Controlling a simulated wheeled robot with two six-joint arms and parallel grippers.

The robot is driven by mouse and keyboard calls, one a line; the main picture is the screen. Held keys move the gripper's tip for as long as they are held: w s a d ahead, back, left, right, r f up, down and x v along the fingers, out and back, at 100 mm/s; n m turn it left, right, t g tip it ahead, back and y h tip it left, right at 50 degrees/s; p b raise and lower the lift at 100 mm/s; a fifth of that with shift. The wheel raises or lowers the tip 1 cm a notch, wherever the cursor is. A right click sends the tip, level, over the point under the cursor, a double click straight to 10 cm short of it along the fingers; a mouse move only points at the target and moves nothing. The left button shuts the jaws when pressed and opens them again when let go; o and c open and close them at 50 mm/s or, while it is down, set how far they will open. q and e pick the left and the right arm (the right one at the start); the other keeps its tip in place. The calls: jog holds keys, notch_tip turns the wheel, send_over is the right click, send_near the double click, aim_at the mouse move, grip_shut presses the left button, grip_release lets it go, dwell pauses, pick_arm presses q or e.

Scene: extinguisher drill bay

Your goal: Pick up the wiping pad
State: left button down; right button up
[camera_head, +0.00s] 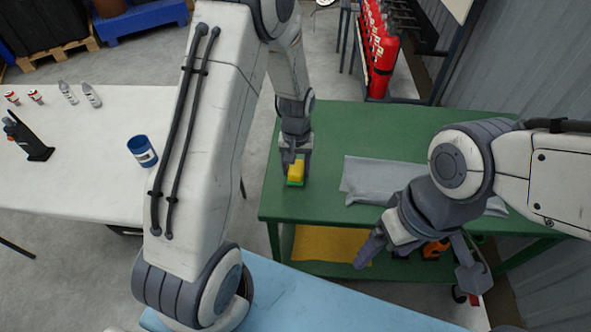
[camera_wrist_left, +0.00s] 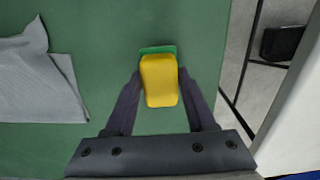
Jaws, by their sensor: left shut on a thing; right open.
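The wiping pad (camera_head: 296,173) is a yellow block with a green layer, near the left edge of the green table (camera_head: 400,120). It also shows in the left wrist view (camera_wrist_left: 160,80), between the two dark fingers. My left gripper (camera_head: 294,165) is shut on the pad, one finger at each side; whether the pad is clear of the tabletop I cannot tell. My right gripper (camera_head: 415,262) is open and empty, with its fingers wide apart, in front of the table's near edge.
A grey cloth (camera_head: 375,178) lies on the green table to the right of the pad. Red extinguishers (camera_head: 380,50) stand behind. A white table (camera_head: 80,185) at left holds a blue can (camera_head: 142,151) and bottles. A lower shelf holds a yellow cloth (camera_head: 325,246).

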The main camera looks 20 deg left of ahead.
aim_at(299, 168)
pick_arm(q)
jog(key=r, duration=0.4)
jog(key=shift+d, duration=0.35)
jog(key=s+d+r, duration=0.3)
jog(key=d+r, duration=0.3)
jog(key=d, duration=0.4)
jog(key=a+f+m+p, duration=0.1)
jog(key=a+f+p, duration=0.1)
jog(key=a, duration=0.1)
jog(key=s+a+f+m+p, duration=0.1)
jog(key=a+f+p, duration=0.1)
jog(key=a, duration=0.1)
jog(key=a+f+m+p, duration=0.1)
jog(key=a+f+p, duration=0.1)
jog(key=a, duration=0.2)
jog(key=shift+s, duration=0.35)
jog(key=shift+a+f, duration=0.2)
jog(key=shift+f, duration=0.05)
